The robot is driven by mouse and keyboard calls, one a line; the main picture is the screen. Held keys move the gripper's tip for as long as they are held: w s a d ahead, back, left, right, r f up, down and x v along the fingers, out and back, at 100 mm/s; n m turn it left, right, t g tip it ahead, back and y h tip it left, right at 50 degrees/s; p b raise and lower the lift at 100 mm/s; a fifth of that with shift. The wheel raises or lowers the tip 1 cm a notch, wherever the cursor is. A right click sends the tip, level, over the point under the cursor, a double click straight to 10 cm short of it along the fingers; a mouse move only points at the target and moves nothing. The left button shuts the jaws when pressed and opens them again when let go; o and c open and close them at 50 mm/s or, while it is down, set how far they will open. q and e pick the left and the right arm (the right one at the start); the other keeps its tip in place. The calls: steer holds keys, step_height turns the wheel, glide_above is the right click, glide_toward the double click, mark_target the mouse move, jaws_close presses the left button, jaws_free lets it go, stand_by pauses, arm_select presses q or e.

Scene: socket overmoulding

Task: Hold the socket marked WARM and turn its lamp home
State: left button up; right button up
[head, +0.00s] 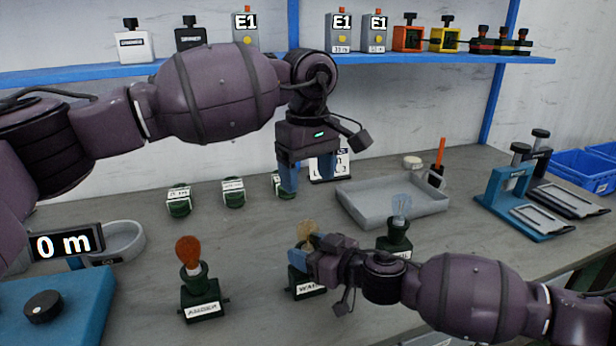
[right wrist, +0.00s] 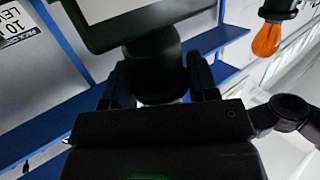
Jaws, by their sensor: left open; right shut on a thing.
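The socket marked WARM (head: 303,287) is a dark green block with a white label, standing on the bench at lower middle. Its pale yellowish lamp (head: 306,229) sits at its top, partly hidden by my right gripper. My right gripper (head: 318,262) is shut on the socket; the right wrist view shows the dark round neck (right wrist: 155,68) between the fingers and the wider block beyond. How far the lamp is screwed in is hidden. My left gripper (head: 307,182) is open and empty, fingers pointing down, above and behind the lamp in the head view.
A socket with an orange lamp (head: 188,253) stands left, one with a clear lamp (head: 401,207) right. Small green labelled pieces (head: 233,192) stand behind. A blue shelf (head: 430,58) runs behind.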

steer(key=o, duration=1.1)
steer(key=shift+c, duration=0.2)
steer(key=shift+d, duration=0.1)
